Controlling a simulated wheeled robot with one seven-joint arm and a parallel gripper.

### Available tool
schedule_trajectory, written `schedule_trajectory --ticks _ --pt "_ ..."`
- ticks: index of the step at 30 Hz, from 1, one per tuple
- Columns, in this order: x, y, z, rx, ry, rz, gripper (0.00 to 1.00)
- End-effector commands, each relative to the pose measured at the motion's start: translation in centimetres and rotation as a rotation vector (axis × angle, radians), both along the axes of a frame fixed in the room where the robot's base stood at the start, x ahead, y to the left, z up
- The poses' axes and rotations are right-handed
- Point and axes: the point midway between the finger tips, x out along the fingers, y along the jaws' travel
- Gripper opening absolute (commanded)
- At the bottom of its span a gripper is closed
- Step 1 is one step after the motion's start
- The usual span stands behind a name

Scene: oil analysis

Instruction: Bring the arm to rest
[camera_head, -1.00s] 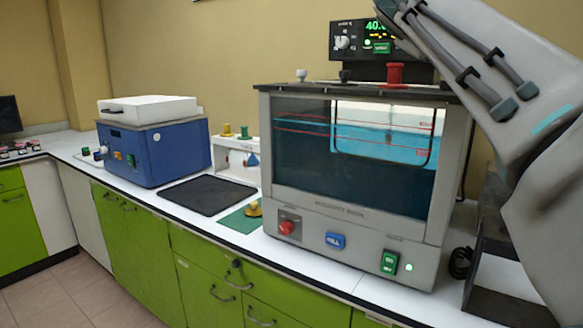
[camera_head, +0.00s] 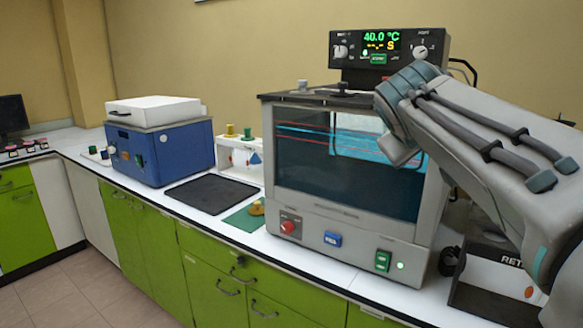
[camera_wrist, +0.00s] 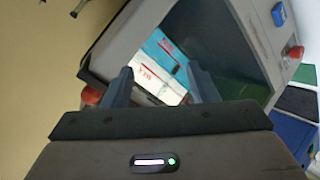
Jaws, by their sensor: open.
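My arm reaches in from the right in the head view, and its end is in front of the upper right of the grey viscosity bath (camera_head: 340,225). In the wrist view my gripper (camera_wrist: 160,82) is open, with its two fingers apart and nothing between them. Beyond the fingers, the bath (camera_wrist: 245,30) shows tilted, with its window and teal inside. The fingertips appear in front of the bath; how far they are from it I cannot tell. The gripper's fingers cannot be made out in the head view.
A controller (camera_head: 388,50) reading 40.0 °C stands above the bath. A blue machine with a white lid (camera_head: 160,150), a black mat (camera_head: 211,194) and a small white rack (camera_head: 240,165) stand to the left. A dark box (camera_head: 490,280) sits at right, partly behind my arm.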

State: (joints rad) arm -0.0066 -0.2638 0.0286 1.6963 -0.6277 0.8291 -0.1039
Motion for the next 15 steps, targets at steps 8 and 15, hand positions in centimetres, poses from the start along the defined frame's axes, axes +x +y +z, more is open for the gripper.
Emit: schedule_trajectory --ticks 8,15 --pt "-8.2 3.0 -12.5 0.351 0.302 -0.078 0.53" --pt "-16.5 5.9 -20.7 0.597 0.510 -0.194 0.53"
